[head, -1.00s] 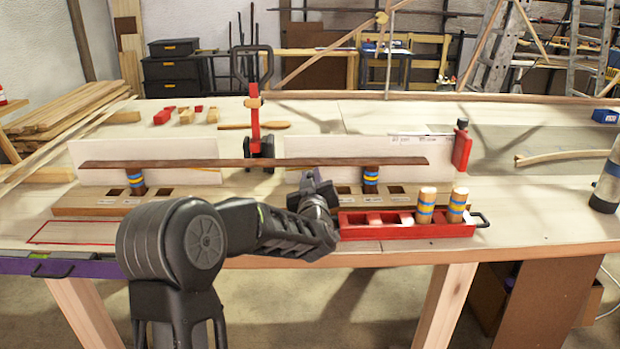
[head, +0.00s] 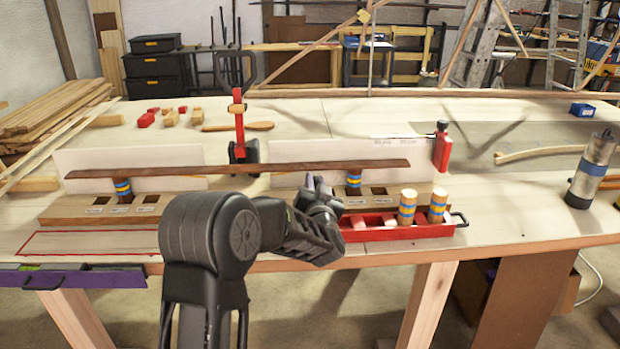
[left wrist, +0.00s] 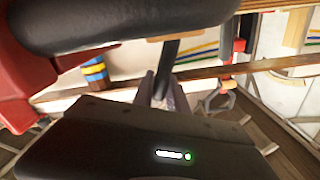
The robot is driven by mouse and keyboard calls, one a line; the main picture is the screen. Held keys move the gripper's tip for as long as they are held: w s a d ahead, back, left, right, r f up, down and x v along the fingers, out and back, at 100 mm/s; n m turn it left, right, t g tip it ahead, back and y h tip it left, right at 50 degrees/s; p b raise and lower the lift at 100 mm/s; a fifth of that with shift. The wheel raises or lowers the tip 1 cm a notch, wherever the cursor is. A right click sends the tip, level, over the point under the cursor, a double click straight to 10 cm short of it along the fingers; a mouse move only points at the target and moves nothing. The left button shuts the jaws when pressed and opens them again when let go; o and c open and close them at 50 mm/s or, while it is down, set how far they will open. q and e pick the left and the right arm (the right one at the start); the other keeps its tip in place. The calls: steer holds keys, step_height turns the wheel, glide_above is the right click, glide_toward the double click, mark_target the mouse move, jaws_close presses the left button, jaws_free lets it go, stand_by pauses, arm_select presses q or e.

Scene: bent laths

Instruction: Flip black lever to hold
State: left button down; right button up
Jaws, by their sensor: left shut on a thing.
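My left gripper (head: 316,186) is in front of the long brown lath (head: 240,168), left of the red tray (head: 400,232). In the left wrist view its fingertips (left wrist: 162,92) are shut on a narrow black bar (left wrist: 168,62), which looks like the black lever. That view also shows a red part (left wrist: 25,75) at the left; how it joins the bar is unclear. In the head view the arm and gripper hide the held part. A red clamp post (head: 239,128) with a black loop handle stands behind the lath. My right gripper is out of view.
The lath spans two blue-and-yellow banded pegs (head: 123,187) in a wooden base (head: 75,207). Two similar pegs (head: 407,206) stand in the tray. A metal flask (head: 592,172) stands far right.

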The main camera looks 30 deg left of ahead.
arm_select(q)
steer(key=shift+w+d+f+m, duration=0.1)
steer(key=shift+w+d+m, duration=0.1)
steer(key=shift+m, duration=0.2)
steer(key=c, duration=1.3)
jaws_free()
steer(key=shift+s, duration=0.1)
steer(key=v, duration=0.7)
steer(key=shift+s+d+b, duration=0.25)
steer(key=shift+b, duration=0.15)
